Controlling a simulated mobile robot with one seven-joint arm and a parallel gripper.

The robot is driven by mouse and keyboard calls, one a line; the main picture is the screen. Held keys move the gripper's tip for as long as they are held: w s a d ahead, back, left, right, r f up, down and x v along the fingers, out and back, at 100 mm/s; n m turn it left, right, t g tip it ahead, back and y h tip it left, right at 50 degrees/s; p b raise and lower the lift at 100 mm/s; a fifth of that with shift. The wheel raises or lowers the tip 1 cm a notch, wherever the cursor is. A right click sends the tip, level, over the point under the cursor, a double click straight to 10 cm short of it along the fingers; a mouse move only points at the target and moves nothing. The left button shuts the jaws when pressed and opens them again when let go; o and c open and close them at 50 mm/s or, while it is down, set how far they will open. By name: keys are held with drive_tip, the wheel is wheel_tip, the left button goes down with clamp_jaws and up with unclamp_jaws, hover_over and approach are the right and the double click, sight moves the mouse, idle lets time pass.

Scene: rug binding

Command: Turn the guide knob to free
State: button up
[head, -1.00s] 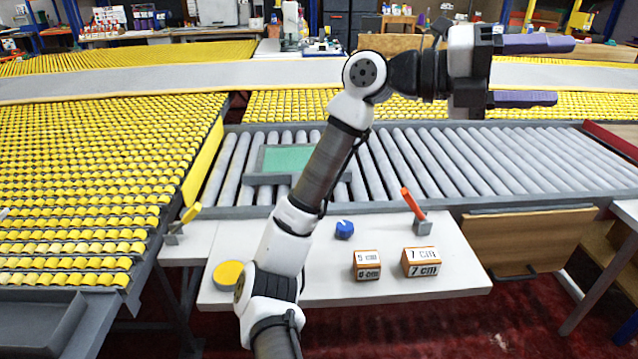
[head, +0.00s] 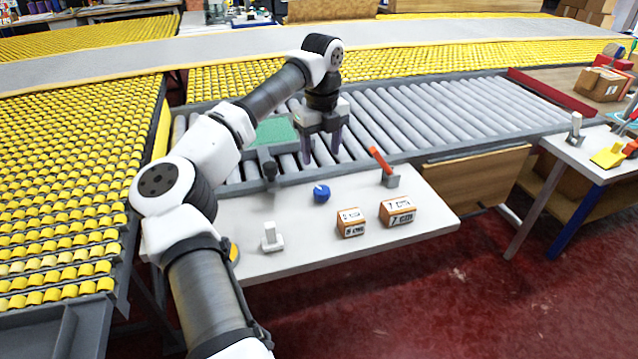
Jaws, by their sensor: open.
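A blue round knob (head: 321,193) with a white mark on top sits on the white side table (head: 420,212). It looks like the guide knob; the setting it points to is too small to read. My gripper (head: 321,156) points down with its two dark fingers apart and nothing between them. In the picture it is just above and behind the knob, in front of the rollers, and apart from the knob. A grey guide bar (head: 262,153) with a dark upright post (head: 269,170) lies at the near edge of the rollers, left of my gripper.
A red lever (head: 380,160) stands right of the knob. Two labelled blocks (head: 350,223) (head: 398,210) lie in front. A white switch-like piece (head: 271,238) and a yellow disc (head: 234,252), partly behind my arm, are at left. A green panel (head: 275,131) lies on the rollers (head: 450,110).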

sight(321, 189)
wheel_tip(321, 189, down, 10)
drive_tip(key=shift+f+p, duration=0.25)
drive_tip(key=shift+p, duration=0.45)
drive_tip(key=c, duration=1)
